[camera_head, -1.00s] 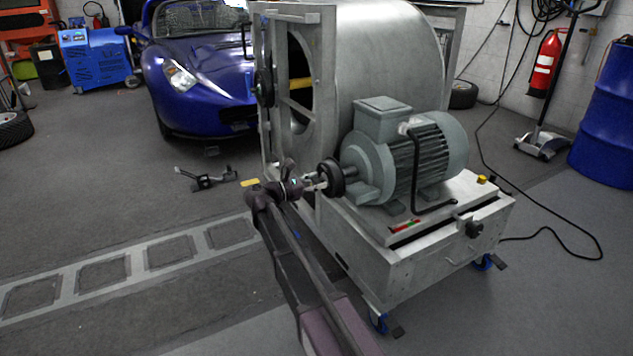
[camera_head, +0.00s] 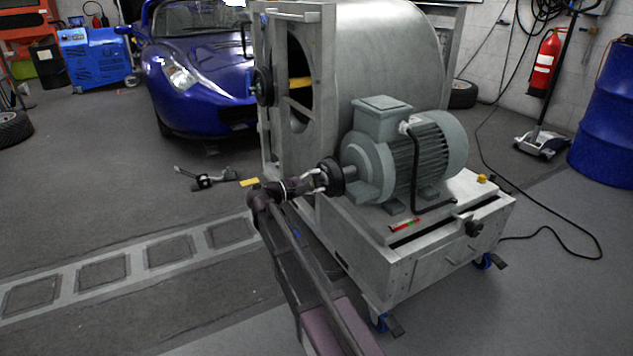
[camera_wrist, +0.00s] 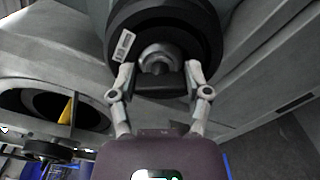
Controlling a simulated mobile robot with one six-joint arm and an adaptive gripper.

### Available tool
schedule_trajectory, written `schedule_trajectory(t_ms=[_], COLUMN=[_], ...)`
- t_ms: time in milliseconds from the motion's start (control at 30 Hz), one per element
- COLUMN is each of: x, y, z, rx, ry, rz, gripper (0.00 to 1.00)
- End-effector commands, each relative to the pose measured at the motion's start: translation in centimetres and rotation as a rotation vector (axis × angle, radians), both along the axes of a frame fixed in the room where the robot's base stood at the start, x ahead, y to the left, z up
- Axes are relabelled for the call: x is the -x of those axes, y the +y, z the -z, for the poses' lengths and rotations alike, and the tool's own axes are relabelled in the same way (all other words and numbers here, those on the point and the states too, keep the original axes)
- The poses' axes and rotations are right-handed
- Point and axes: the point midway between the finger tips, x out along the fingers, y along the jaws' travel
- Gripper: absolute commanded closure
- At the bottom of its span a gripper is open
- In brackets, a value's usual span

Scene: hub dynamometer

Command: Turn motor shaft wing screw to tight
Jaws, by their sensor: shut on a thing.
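The grey-green motor (camera_head: 405,155) sits on the metal dynamometer cart, with a black round hub (camera_head: 331,176) on its shaft at the left end. In the wrist view the black hub (camera_wrist: 165,25) fills the top, with a white label on its left. The wing screw (camera_wrist: 160,80) shows as a dark block in front of the hub's grey centre. My gripper (camera_head: 314,181) is at the hub's face. In the wrist view its two fingers (camera_wrist: 160,84) stand on both sides of the wing screw, shut on it. The screw's far side is hidden.
The large metal drum (camera_head: 390,50) and its frame stand behind the motor. A blue car (camera_head: 200,75) is at the back.

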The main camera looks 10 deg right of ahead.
Motion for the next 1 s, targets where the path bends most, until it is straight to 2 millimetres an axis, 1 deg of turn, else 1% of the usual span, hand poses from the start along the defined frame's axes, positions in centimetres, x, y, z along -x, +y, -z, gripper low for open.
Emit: schedule_trajectory(t_ms=[33, 1000], x=[-0.08, -0.07], y=[-0.25, -0.26], z=[0.00, 0.34], rx=[-0.012, -0.296], ry=[-0.041, -0.918], rz=[0.002, 0.000], gripper=[0.85, 0.85])
